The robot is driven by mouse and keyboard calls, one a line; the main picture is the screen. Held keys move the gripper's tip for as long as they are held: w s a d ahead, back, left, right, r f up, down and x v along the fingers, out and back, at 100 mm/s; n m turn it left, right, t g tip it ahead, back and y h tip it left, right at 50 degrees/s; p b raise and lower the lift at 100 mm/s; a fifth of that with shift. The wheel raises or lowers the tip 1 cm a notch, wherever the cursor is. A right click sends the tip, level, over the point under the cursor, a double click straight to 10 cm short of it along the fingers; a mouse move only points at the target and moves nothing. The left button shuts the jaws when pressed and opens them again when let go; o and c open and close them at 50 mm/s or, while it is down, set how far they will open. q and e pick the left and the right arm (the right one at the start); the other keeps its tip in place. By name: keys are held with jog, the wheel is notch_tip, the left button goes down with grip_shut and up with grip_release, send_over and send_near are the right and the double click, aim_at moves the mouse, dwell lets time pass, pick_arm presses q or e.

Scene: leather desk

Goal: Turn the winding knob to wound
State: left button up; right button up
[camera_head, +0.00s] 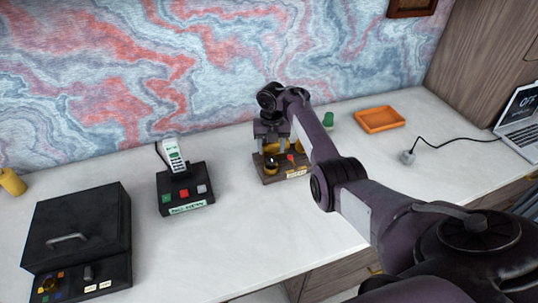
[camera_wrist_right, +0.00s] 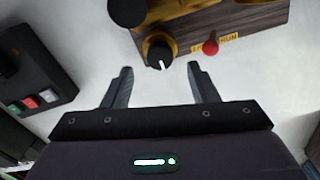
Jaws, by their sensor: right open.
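The winding knob (camera_wrist_right: 158,50) is a black round knob with a white pointer line on a brass-coloured base. It sits on the front of a brown wooden device (camera_head: 286,172), which also shows in the right wrist view (camera_wrist_right: 255,17). In the right wrist view the pointer line points toward the gripper side. My right gripper (camera_wrist_right: 160,76) is open and empty, its two fingers apart on either side of the knob's line, short of the knob. In the head view the right gripper (camera_head: 271,142) hangs over the device and hides part of it. My left gripper is not in view.
A red-tipped lever (camera_wrist_right: 210,48) stands beside the knob at a label ending in "RUN". A black button box with a handset (camera_head: 186,192) stands left, a black lidded box (camera_head: 75,225) farther left. An orange tray (camera_head: 380,119) and a laptop (camera_head: 522,118) are right. The front desk is clear.

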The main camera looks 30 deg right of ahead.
aim_at(271, 158)
notch_tip(271, 158, down, 4)
jog(key=shift+s, duration=0.15)
jog(key=shift+f, duration=0.5)
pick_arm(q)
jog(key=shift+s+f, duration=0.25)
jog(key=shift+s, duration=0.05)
pick_arm(e)
jog(key=c, duration=1)
